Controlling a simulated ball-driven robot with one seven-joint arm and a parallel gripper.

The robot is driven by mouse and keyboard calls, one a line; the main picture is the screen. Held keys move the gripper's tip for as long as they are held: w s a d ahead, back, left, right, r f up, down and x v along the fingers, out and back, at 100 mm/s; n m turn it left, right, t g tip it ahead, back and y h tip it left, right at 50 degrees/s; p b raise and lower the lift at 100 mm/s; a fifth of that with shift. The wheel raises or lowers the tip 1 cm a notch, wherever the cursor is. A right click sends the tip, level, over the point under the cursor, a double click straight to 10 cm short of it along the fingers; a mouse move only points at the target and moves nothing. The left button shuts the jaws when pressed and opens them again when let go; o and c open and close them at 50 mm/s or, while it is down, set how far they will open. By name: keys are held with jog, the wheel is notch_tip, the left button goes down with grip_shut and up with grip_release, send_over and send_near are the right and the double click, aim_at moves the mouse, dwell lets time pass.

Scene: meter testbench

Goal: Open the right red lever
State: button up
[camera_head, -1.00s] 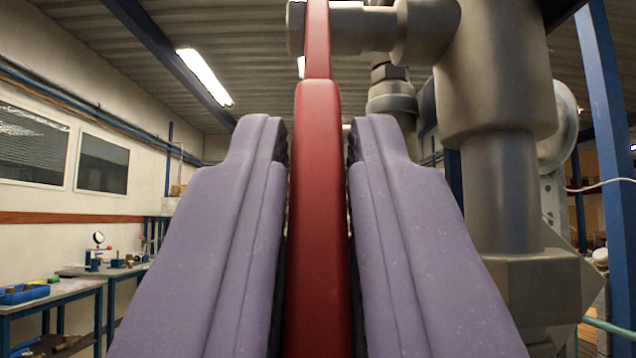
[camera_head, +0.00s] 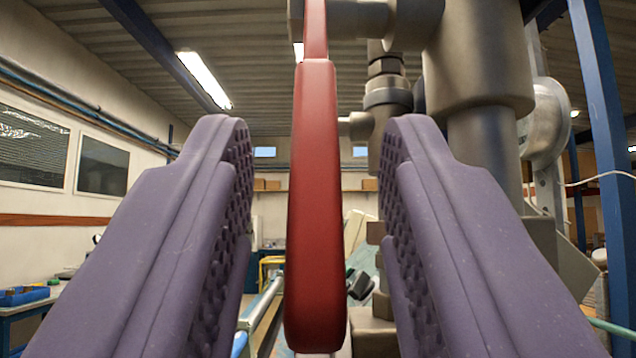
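A red lever (camera_head: 317,200) hangs down in the middle of the view, close to upright, its thin upper part running out of the top edge. It is the only red lever in view. My gripper (camera_head: 318,145) is open, with one purple finger on each side of the lever. Clear gaps show between the lever and both finger pads. The lever's rounded lower end is in full view between the fingers. The lever's top joint is out of view.
Thick grey metal pipework (camera_head: 478,70) stands just right of and behind the lever. A blue post (camera_head: 603,150) stands at the far right. A bench with a blue bin (camera_head: 24,295) is at the lower left. Open room lies to the left.

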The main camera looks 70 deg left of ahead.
jog(key=v, duration=0.6)
jog(key=shift+s+d+f, duration=0.1)
jog(key=shift+d+f, duration=0.05)
jog(key=shift+d, duration=0.05)
jog(key=shift+c, duration=0.2)
